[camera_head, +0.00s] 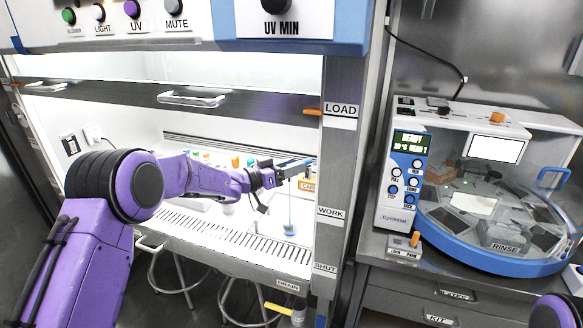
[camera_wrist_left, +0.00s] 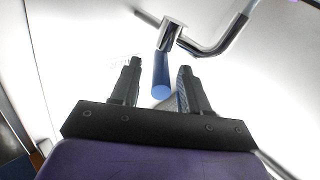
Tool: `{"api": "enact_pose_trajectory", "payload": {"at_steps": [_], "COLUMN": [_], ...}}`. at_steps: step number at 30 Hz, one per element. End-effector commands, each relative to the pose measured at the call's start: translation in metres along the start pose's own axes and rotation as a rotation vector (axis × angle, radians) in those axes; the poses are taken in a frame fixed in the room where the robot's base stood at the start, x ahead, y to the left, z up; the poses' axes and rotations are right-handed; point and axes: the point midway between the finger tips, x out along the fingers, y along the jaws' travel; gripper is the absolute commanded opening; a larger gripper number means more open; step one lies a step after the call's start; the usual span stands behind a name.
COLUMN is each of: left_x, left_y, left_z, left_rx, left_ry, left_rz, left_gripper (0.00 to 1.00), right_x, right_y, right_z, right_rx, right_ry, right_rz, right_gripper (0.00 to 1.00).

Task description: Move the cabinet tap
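The cabinet tap shows in the left wrist view as a chrome body (camera_wrist_left: 174,34) with a bent chrome pipe and a blue handle (camera_wrist_left: 161,76). My left gripper (camera_wrist_left: 160,67) is open there, its two dark fingers apart. The blue handle appears between the fingertips, and I cannot tell whether either finger touches it. In the head view my left arm reaches into the white cabinet (camera_head: 230,108), with the left gripper (camera_head: 300,167) near its right side wall. The tap is hard to make out there. My right gripper is out of view.
Several small coloured-cap bottles (camera_head: 235,161) stand behind my left arm. A thin rod on a blue base (camera_head: 290,230) stands below the gripper. The raised sash with its handle (camera_head: 192,100) hangs above the arm. A washer-like machine (camera_head: 480,185) stands on the right bench.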

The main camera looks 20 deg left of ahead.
Motion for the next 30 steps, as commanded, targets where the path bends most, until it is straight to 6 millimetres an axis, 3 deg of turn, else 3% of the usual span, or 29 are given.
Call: {"api": "enact_pose_trajectory", "payload": {"at_steps": [8,18,21,30], "left_x": [-0.010,-0.085,-0.098,-0.105], "left_y": [-0.002,-0.001,-0.001,0.000], "left_z": [0.001,0.002,0.002,0.000], "left_rx": [0.001,-0.001,0.001,0.000], "left_ry": [0.001,0.002,0.000,-0.001], "left_rz": [-0.003,-0.002,-0.001,0.000], "left_gripper": [0.45,0.45,0.45,0.45], "right_x": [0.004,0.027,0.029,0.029], "right_y": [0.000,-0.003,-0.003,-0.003], "right_z": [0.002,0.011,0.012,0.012], "right_rx": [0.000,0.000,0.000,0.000], "right_ry": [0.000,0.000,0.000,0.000], "right_rz": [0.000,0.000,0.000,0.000], "right_gripper": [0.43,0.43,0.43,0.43]}}
